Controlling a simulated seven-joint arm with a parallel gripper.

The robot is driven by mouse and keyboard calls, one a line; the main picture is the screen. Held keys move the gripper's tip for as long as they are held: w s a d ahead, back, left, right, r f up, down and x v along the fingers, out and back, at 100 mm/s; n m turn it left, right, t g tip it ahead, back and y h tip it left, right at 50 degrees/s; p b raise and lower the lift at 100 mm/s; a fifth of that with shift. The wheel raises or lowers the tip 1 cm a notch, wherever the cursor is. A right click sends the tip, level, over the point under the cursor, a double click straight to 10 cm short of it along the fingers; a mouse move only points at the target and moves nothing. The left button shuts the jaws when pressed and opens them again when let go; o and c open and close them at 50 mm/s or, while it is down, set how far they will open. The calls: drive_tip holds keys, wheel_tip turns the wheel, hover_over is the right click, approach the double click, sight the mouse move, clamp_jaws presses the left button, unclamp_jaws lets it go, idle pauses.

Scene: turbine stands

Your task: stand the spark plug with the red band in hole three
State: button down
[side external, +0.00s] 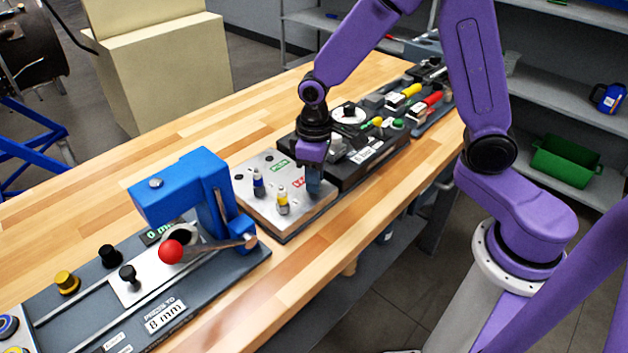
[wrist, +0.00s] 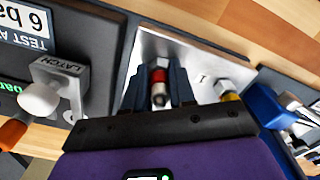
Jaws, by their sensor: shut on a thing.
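The spark plug with the red band (wrist: 158,78) shows in the wrist view between the two dark fingers of my gripper (wrist: 158,92), which is shut on it. In the side external view my gripper (side external: 314,184) points down at the right end of the metal plate (side external: 263,212), with its fingertips low over the plate. The fingers hide the plug there. I cannot tell whether the plug's lower end is in a hole or above the plate. The plate's holes are small and hard to number.
A blue-banded plug (side external: 258,183) and a yellow-banded plug (side external: 283,202) stand upright on the plate, left of my gripper. A blue lever press (side external: 180,190) stands further left. A dark test unit (side external: 365,160) adjoins the plate on the right. The wooden bench front is clear.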

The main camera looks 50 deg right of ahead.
drive_tip(key=shift+r, duration=0.65)
drive_tip(key=shift+r, duration=1.95)
drive_tip(key=w+a+r, duration=0.2)
drive_tip(key=w+a, duration=0.2)
drive_tip(key=w, duration=0.3)
drive_tip(key=w+a+r, duration=0.1)
drive_tip(key=w+a, duration=0.4)
drive_tip(key=w, duration=0.2)
hover_over(238, 168)
drive_tip(key=s+a, duration=0.2)
drive_tip(key=s, duration=0.1)
drive_tip(key=shift+w+d+f, duration=0.1)
drive_tip(key=shift+w+f, duration=0.05)
drive_tip(key=shift+f, duration=2.25)
drive_tip(key=shift+f, duration=1.5)
drive_tip(key=shift+f, duration=0.3)
drive_tip(key=shift+f, duration=0.25)
